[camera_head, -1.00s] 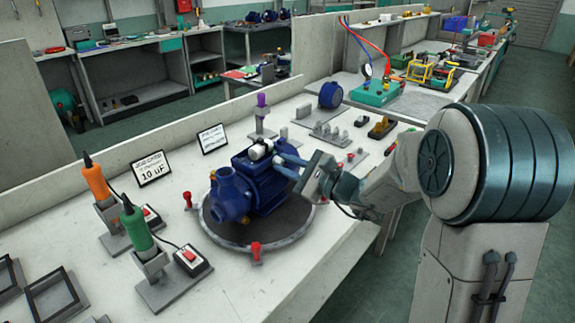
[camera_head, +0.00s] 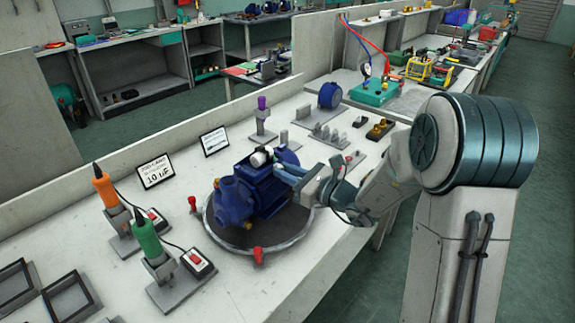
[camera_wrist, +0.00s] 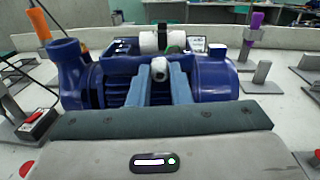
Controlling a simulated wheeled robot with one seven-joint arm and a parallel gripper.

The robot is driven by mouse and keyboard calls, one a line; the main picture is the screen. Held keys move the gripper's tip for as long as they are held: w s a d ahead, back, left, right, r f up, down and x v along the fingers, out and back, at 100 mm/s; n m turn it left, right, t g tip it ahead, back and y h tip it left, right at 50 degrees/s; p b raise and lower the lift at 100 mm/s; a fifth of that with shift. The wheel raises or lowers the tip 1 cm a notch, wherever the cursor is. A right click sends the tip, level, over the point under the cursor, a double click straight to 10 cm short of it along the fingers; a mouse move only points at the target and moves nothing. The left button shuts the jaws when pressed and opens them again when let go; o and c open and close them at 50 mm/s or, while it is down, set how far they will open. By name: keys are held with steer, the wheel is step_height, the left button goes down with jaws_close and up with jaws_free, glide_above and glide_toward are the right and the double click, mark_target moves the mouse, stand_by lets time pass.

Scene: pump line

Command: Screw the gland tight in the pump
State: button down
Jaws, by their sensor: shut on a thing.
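The blue pump (camera_head: 236,196) stands on a round dark plate (camera_head: 222,238) with a pale rim. It fills the middle of the wrist view (camera_wrist: 210,75). My gripper (camera_head: 280,168) reaches in from the right to the pump's side. In the wrist view, its two blue fingers (camera_wrist: 159,75) close on a small light-grey piece, the gland (camera_wrist: 159,66), at the side of the pump's terminal box. The gland seems to be at the box wall; how deep it sits is hidden. In the head view I cannot make out the gland.
A white cylinder (camera_head: 261,156) lies on top of the pump. Red clamps (camera_head: 258,255) stand around the plate. Orange (camera_head: 105,188) and green (camera_head: 147,238) tools stand in holders at left. A purple-topped post (camera_head: 262,110) stands behind. The bench front at lower middle is clear.

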steer(key=shift+m, duration=0.3)
steer(key=shift+r+m+p, duration=0.3)
steer(key=shift+m+p, duration=0.4)
steer(key=shift+p, duration=0.45)
steer(key=shift+m+p, duration=0.45)
steer(key=shift+m, duration=0.05)
steer(key=shift+f+m, duration=0.3)
steer(key=shift+m, duration=0.2)
steer(key=shift+p, duration=0.35)
